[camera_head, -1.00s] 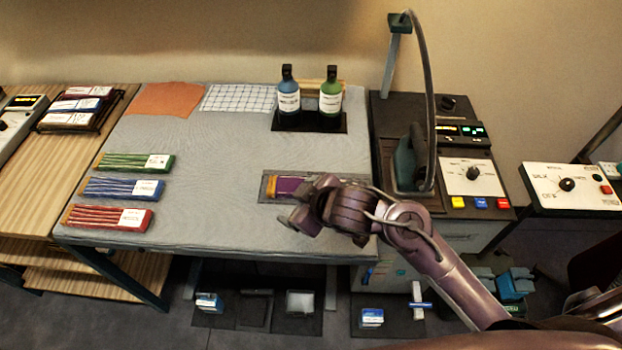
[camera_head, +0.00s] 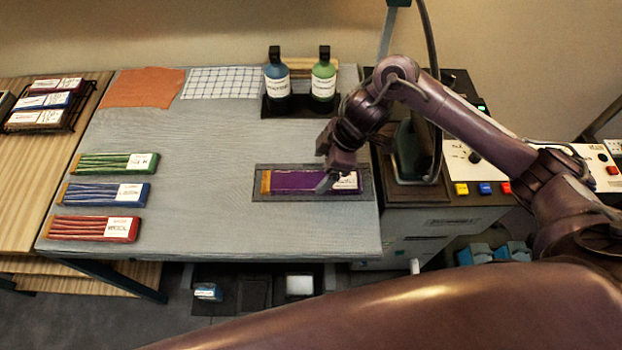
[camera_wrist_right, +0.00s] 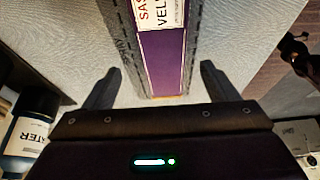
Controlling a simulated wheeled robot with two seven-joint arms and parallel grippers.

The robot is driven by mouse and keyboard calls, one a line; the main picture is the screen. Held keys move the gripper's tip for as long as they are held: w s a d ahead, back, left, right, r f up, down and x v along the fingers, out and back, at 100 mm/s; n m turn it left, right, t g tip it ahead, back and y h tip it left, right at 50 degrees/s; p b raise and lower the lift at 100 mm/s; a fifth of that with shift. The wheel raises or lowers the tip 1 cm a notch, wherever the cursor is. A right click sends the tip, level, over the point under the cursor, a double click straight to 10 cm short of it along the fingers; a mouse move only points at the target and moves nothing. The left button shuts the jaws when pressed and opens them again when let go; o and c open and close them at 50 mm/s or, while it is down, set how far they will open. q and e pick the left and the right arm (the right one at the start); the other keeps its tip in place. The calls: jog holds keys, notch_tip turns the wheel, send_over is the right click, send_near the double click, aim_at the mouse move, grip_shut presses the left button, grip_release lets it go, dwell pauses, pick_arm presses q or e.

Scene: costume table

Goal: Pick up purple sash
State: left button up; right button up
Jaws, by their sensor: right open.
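The purple sash (camera_head: 295,181) is a flat folded bundle with an orange-yellow end at left and a white label at right. It lies on a dark grey mat (camera_head: 260,196) at the table's right front. In the right wrist view the sash (camera_wrist_right: 164,62) runs up the picture between the fingers, with its label at the top. My right gripper (camera_head: 330,178) is above the sash near its label end, pointing down. In the wrist view its two fingers (camera_wrist_right: 156,88) are spread apart on either side of the sash, with nothing between them gripped. My left gripper is out of view.
Green (camera_head: 112,163), blue (camera_head: 105,193) and red (camera_head: 92,228) bundles lie at left on the grey table. Blue (camera_head: 277,80) and green (camera_head: 323,80) bottles stand behind the sash. An iron (camera_head: 408,150) stands at right. The table's middle is clear.

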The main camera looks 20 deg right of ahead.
aim_at(311, 180)
jog(key=shift+s+a+p+x, duration=0.1)
jog(key=shift+p+x, duration=0.15)
jog(key=shift+x, duration=0.85)
jog(key=shift+s+a+p+x, duration=0.1)
jog(key=shift+s+p+x, duration=0.1)
jog(key=shift+x, duration=0.9)
jog(key=shift+w+r, duration=0.1)
jog(key=shift+w, duration=0.1)
jog(key=c, duration=1.1)
